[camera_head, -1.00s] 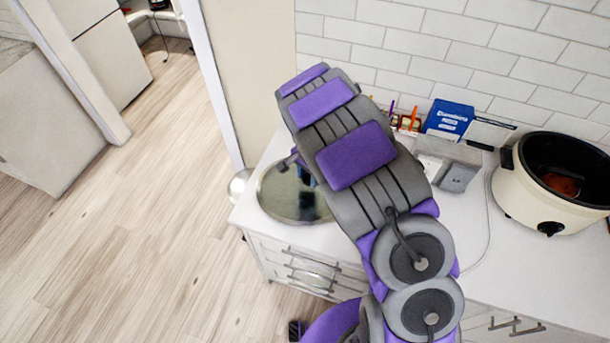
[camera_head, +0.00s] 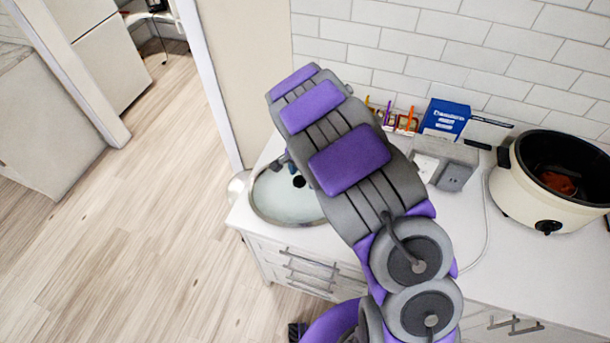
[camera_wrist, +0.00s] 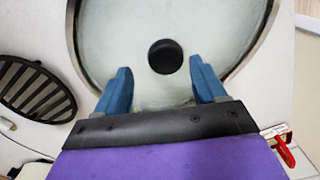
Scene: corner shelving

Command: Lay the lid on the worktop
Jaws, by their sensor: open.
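The lid (camera_head: 285,200) is round pale glass with a metal rim and a black knob. It lies face up at the left end of the white worktop (camera_head: 510,285), close to the edge, and looks flat on it. My arm hides its right side in the head view. In the wrist view the lid (camera_wrist: 110,30) fills the top middle, with its knob (camera_wrist: 165,57) in the centre. My gripper (camera_wrist: 161,66) is open, its blue fingers apart on either side of the knob. I cannot tell whether they touch the lid.
A cream slow cooker (camera_head: 550,182) stands open at the right. A blue box (camera_head: 445,118) and a grey socket unit (camera_head: 445,160) stand near the tiled wall. A black slatted oval (camera_wrist: 35,88) lies left of the lid in the wrist view. Worktop at the front right is clear.

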